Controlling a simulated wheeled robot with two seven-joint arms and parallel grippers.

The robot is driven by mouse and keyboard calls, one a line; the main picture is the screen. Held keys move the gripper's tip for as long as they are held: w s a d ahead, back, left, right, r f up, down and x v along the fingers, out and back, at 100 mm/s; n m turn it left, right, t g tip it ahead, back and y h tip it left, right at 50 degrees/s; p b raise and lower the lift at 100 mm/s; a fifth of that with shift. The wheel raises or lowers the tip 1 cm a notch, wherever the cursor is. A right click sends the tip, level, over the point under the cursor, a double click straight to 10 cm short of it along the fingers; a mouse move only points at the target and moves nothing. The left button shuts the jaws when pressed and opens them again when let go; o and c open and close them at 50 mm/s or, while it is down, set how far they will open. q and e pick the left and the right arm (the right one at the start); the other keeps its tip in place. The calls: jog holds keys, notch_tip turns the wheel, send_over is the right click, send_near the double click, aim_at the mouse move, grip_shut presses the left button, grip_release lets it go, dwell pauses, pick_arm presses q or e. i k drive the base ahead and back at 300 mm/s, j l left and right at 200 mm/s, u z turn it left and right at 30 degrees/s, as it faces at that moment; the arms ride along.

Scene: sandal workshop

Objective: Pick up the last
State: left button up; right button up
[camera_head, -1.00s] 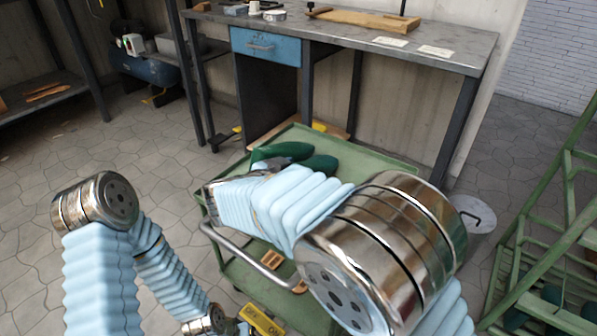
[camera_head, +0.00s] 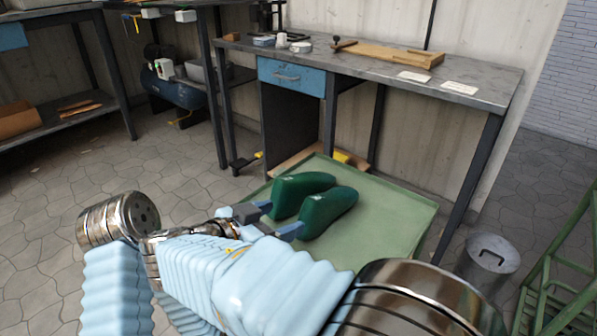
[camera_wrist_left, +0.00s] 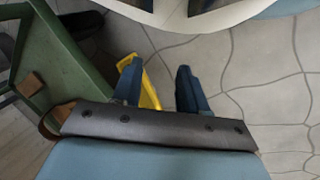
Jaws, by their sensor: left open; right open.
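Two dark green lasts lie side by side on the green cart top (camera_head: 395,225): a left one (camera_head: 305,186) and a right one (camera_head: 330,211). My right gripper (camera_head: 286,216) is open at the near end of the lasts. Its blue fingers appear to sit either side of the left last's near end; I cannot tell whether they touch it. My left gripper (camera_wrist_left: 157,82) is open and empty in the left wrist view, over the floor beside the cart frame (camera_wrist_left: 52,55). It is hidden in the head view.
A workbench (camera_head: 400,75) with a blue drawer stands behind the cart. A yellow object (camera_wrist_left: 150,92) shows behind the left fingers. Floor at left is clear.

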aim_at(329, 212)
jog(key=k+j, duration=0.8)
jog(key=j, duration=0.1)
